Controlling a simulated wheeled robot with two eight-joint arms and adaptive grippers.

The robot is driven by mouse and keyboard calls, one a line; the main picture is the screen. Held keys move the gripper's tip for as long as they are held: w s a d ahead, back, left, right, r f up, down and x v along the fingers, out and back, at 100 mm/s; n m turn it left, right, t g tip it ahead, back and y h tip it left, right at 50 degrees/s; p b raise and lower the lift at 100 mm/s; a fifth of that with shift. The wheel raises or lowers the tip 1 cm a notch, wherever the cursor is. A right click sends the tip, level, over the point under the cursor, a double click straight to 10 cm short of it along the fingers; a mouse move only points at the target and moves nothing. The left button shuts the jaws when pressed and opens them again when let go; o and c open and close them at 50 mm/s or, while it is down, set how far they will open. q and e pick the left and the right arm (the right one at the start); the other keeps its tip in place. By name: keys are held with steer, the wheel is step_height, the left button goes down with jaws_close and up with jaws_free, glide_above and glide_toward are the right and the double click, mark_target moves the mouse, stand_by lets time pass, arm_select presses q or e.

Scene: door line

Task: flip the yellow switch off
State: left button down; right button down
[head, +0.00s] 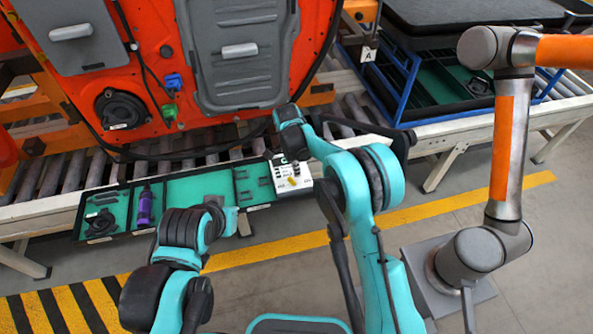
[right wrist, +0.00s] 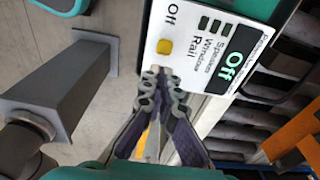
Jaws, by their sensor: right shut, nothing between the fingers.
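The yellow switch (right wrist: 165,46) sits on a white control panel (right wrist: 190,20) in the right wrist view, with "Off" printed beside it. A dark display on the panel shows "Off" in pale green. In the head view the panel (head: 291,178) stands at the right end of the green tray. My right gripper (right wrist: 156,74) is shut and empty, its fingertips just below the yellow switch; I cannot tell whether they touch it. In the head view my right arm partly hides this gripper. My left gripper (head: 243,225) shows small in front of the tray, its jaws unclear.
The green tray (head: 195,188) holds a purple bottle (head: 146,206) and a dark part (head: 100,222). An orange door (head: 150,60) stands behind it along a roller conveyor (head: 40,180). A grey and orange arm (head: 505,150) stands at the right. Yellow-marked floor lies in front.

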stand_by(0.3)
steer(key=shift+w+d+r, duration=0.15)
steer(key=shift+d, duration=0.15)
steer(key=d, duration=0.1)
steer(key=d+r, duration=0.1)
steer(key=shift+w+d+r+p, duration=0.15)
steer(key=shift+w+d+p, duration=0.2)
steer(key=shift+w, duration=0.05)
step_height(320, 180, up, 10)
steer(key=a+p, duration=0.1)
steer(key=p, duration=0.2)
steer(key=shift+s+a, duration=0.25)
steer(key=shift+a, duration=0.05)
